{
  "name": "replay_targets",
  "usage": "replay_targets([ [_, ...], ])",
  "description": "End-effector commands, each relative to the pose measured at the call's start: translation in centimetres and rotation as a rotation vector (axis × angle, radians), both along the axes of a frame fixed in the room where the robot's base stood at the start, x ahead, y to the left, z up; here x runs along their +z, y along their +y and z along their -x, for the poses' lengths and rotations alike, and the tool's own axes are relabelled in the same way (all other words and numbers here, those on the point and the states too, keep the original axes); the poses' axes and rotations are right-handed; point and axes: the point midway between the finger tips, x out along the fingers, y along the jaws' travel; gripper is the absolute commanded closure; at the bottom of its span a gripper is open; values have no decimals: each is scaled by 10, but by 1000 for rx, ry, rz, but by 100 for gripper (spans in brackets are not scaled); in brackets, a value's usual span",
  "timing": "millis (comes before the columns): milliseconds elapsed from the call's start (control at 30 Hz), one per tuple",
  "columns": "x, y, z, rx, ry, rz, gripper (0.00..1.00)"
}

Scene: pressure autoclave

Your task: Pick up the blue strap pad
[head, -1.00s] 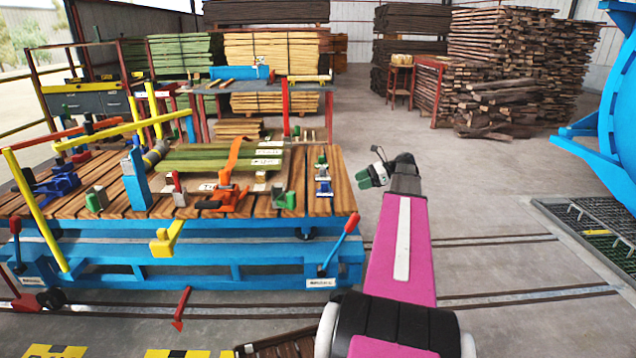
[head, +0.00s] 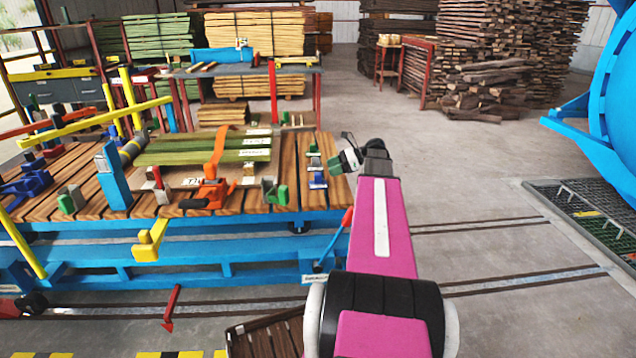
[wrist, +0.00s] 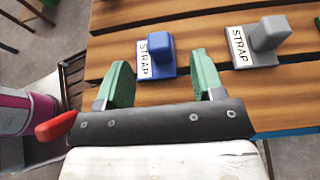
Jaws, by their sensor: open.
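The blue strap pad (wrist: 158,55) sits on the wooden planks of the cart, with a white label reading STRAP on its left side and a raised blue block. In the head view it is the small blue piece (head: 318,183) near the cart's right end. My gripper (wrist: 160,66) is open and empty, its green fingers to either side of the pad in the wrist view. I cannot tell how high the fingers are above the planks. In the head view my gripper (head: 343,162) is at the cart's right edge.
A grey strap pad (wrist: 253,45) sits to the right of the blue one in the wrist view. On the cart (head: 300,200), an orange clamp (head: 210,190) and green boards (head: 200,150) lie to the left. A red-tipped lever (head: 347,217) stands at its right corner.

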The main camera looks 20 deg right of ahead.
Motion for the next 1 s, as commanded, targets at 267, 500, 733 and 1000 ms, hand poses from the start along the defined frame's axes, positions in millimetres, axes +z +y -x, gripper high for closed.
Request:
replay_targets([
  [267, -15, 31, -6, 2, 1, 0, 38],
  [500, -20, 44, -10, 0, 0, 0, 38],
  [733, -20, 44, -10, 0, 0, 0, 74],
  [1000, -20, 43, -10, 0, 0, 0, 92],
])
